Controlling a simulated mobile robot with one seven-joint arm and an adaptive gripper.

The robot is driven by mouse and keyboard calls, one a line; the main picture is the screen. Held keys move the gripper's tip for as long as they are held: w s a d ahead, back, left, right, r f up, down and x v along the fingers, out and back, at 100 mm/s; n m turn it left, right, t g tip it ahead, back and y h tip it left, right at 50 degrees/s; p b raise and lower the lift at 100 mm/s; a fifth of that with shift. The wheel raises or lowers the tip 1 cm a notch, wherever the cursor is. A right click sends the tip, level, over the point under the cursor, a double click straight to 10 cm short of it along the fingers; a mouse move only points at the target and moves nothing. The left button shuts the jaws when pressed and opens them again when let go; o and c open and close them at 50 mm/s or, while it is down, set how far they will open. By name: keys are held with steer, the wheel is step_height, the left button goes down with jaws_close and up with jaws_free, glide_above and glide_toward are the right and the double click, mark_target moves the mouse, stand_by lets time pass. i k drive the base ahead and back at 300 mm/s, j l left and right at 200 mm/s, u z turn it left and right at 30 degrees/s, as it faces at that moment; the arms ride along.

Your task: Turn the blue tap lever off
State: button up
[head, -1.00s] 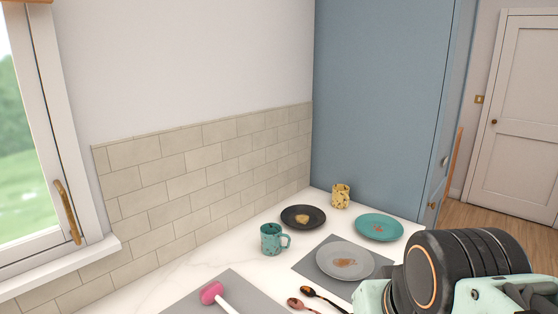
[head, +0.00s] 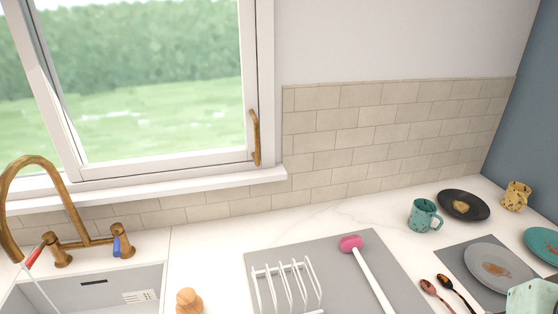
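The blue tap lever (head: 117,243) is on the right-hand brass valve (head: 124,240) behind the sink, at the lower left of the head view. A red lever (head: 34,256) is on the left valve. The brass spout (head: 45,168) arches up and over to the left, and a pale stream of water (head: 42,291) shows below its end. My gripper is not in view; only a pale green part of my arm shows at the lower right corner, far from the tap.
The sink (head: 95,285) lies below the tap. A wooden-topped object (head: 188,301), a white rack (head: 287,284) and a pink-headed brush (head: 351,243) are to its right. A teal mug (head: 423,215) and plates stand further right. Counter between tap and mat is clear.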

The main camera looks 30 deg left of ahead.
mark_target(116, 229)
steer(key=u, duration=2.5)
steer(key=i+j+z, duration=0.2)
steer(key=j, duration=0.25)
steer(key=j+z, duration=0.25)
steer(key=j, duration=0.2)
steer(key=i+j+z, duration=0.2)
steer(key=j, duration=0.25)
steer(key=k+j+u, duration=0.15)
steer(key=j, duration=0.2)
steer(key=j+u, duration=0.15)
steer(key=j, duration=0.15)
steer(key=k+j+z, duration=0.15)
steer(key=k+j, duration=0.1)
